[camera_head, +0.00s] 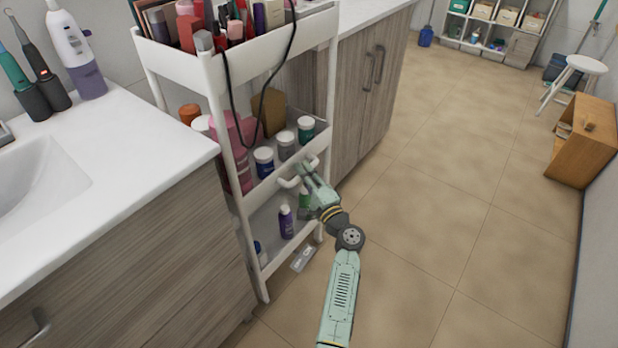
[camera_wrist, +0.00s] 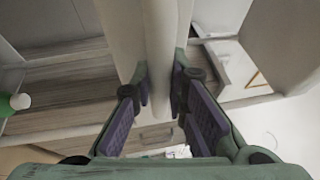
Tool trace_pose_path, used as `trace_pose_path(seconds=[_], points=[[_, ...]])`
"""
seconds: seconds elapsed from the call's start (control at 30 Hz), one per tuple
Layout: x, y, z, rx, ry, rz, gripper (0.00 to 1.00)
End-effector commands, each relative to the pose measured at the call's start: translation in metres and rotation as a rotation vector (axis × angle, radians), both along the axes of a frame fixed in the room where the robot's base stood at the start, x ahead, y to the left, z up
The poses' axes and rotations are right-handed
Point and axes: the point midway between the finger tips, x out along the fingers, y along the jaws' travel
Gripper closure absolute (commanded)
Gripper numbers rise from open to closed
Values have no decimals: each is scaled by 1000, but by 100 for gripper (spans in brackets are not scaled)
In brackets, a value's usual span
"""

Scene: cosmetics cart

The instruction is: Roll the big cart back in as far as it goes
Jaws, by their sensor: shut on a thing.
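The big cart (camera_head: 205,68) is a tall white cart with several shelves, standing in the gap between two wood-fronted cabinets. Its front sticks out a little past the left cabinet's front. A white handle (camera_head: 290,183) is on its front at the middle shelf. My gripper (camera_head: 306,172) is at this handle and shut on it. In the wrist view the white bar of the handle (camera_wrist: 160,60) runs between the two purple-padded fingers (camera_wrist: 158,92). The cart's back and far wheels are hidden.
Bottles and jars (camera_head: 264,160) stand on the cart's shelves, and a black cord (camera_head: 233,110) hangs from the top. The left counter (camera_head: 110,150) and right cabinet (camera_head: 365,100) flank it. A small flat item (camera_head: 303,258) lies by its base. Open floor (camera_head: 440,200) spreads to the right.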

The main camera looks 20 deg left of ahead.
Motion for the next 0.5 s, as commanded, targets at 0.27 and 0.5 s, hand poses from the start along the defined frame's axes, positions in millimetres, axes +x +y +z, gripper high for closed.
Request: trace_pose_path(seconds=[0.27, 0.5], points=[[17, 48, -3, 2, -4, 3, 100], [32, 91, -3, 2, -3, 4, 100]])
